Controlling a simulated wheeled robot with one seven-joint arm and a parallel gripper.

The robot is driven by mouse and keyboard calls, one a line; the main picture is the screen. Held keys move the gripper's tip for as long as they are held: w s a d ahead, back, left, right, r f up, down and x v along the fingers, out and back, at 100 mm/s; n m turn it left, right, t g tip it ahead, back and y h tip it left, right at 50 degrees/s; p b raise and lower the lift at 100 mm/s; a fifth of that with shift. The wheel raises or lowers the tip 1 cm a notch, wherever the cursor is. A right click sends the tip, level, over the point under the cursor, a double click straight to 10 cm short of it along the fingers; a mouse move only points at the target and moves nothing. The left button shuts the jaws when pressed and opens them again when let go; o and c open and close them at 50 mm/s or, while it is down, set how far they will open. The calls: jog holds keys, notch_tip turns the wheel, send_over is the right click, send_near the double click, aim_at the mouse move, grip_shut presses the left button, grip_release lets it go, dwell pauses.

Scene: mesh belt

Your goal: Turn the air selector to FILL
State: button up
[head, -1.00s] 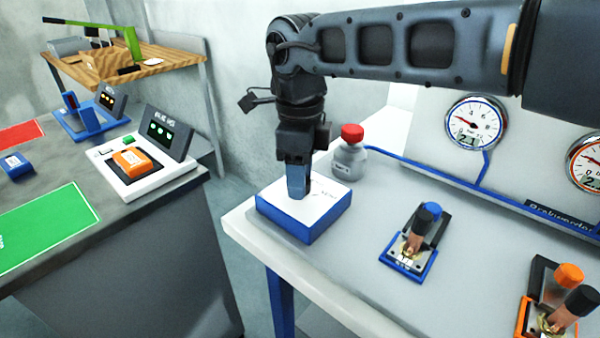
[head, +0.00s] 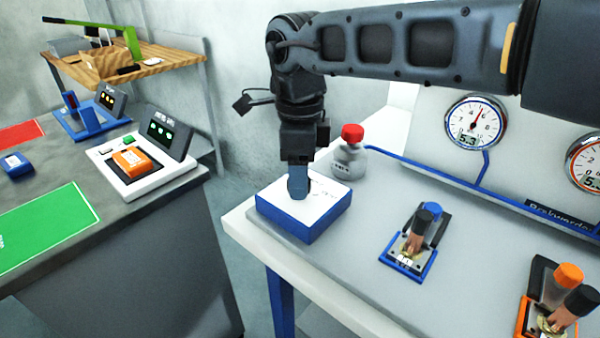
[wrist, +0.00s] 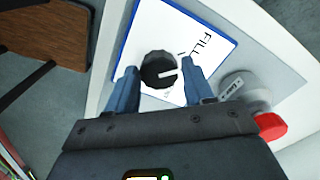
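The air selector (head: 290,222) is a blue box with a white top near the left corner of the light bench. In the wrist view, its round black knob (wrist: 155,64) carries a white pointer line. The pointer is directed right, roughly toward the tick beside the printed word FILL (wrist: 202,37), though exact alignment is hard to tell. My gripper (head: 298,193) points straight down over the box. The head view mostly hides the knob.
A grey bottle with a red cap (head: 350,152) stands close behind the selector. A gauge (head: 476,122) on the back panel reads about 5.3. A blue-framed valve (head: 409,262) and an orange-framed one (head: 541,322) sit to the right. Bare bench lies between.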

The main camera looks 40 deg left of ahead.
jog(key=shift+o, duration=1.4)
notch_tip(320, 180, up, 8)
jog(key=shift+f+b, duration=0.1)
jog(key=shift+b, duration=0.3)
